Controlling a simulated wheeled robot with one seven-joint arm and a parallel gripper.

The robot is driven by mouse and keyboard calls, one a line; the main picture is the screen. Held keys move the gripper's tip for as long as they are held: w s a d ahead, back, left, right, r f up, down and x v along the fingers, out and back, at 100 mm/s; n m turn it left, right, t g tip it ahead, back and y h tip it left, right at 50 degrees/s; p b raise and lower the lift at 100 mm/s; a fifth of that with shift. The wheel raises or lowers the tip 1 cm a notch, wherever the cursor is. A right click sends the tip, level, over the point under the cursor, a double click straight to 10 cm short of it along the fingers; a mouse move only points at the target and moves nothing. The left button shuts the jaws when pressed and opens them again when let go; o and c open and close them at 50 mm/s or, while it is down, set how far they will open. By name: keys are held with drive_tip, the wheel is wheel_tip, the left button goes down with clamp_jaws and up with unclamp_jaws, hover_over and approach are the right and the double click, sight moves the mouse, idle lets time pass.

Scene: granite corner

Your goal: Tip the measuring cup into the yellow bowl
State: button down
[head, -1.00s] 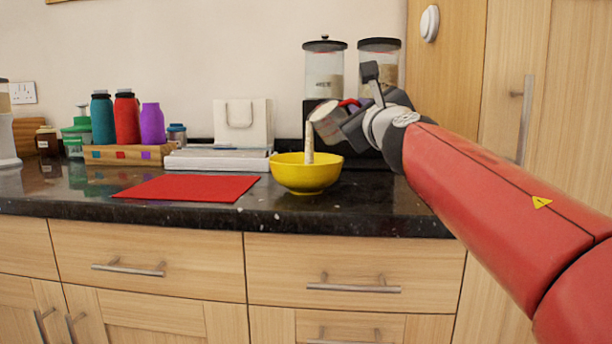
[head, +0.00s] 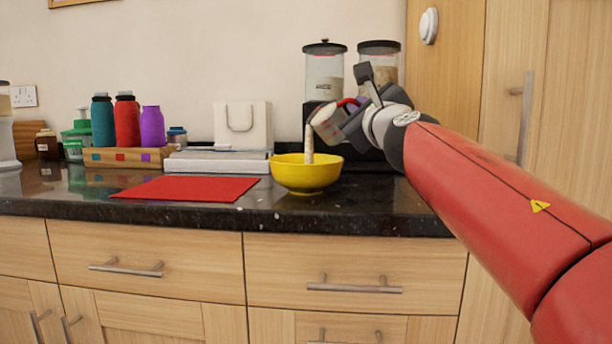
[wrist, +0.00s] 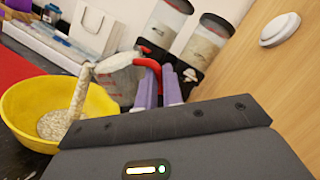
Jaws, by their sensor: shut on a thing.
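My gripper (head: 347,114) is shut on the red handle (wrist: 150,66) of the measuring cup (head: 325,124); its fingers show in the wrist view (wrist: 160,86). The cup is pale, tilted to the left and held above the right side of the yellow bowl (head: 305,177). A pale, grainy stream (head: 309,142) falls from its lip into the bowl. In the wrist view the bowl (wrist: 22,118) holds a pale heap (wrist: 55,124) where the stream lands. The bowl stands upright on the dark counter. How much is left in the cup is hidden.
A red mat (head: 186,188) lies left of the bowl. Behind are a grey-white flat stack (head: 215,161), a white bag (head: 243,124) and two clear dispensers (head: 324,75). Several bottles (head: 127,120) stand in a wooden holder at left. A tall wooden cupboard (head: 447,80) rises at right.

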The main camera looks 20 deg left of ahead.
drive_tip(key=shift+s+a+n+y+b, duration=0.1)
drive_tip(key=shift+n+y+b, duration=0.3)
drive_tip(key=shift+n+b, duration=0.25)
drive_tip(key=shift+r+n, duration=0.15)
drive_tip(key=shift+n, duration=0.1)
drive_tip(key=shift+s+a+n+y+b, duration=0.2)
drive_tip(key=shift+n+y+b, duration=0.2)
drive_tip(key=shift+n+b, duration=0.5)
drive_tip(key=shift+s+a+n+b, duration=0.1)
drive_tip(key=shift+n+b, duration=0.3)
drive_tip(key=shift+b, duration=0.3)
drive_tip(key=shift+s+a+n+g+y+b, duration=0.25)
drive_tip(key=shift+n+g+y+b, duration=0.2)
drive_tip(key=shift+n+b, duration=0.3)
drive_tip(key=shift+s+a+n+y+b, duration=0.1)
drive_tip(key=shift+n+y+b, duration=0.25)
drive_tip(key=shift+n+b, duration=0.15)
drive_tip(key=shift+n, duration=0.25)
drive_tip(key=shift+s+a+f, duration=0.1)
drive_tip(key=shift+f, duration=0.1)
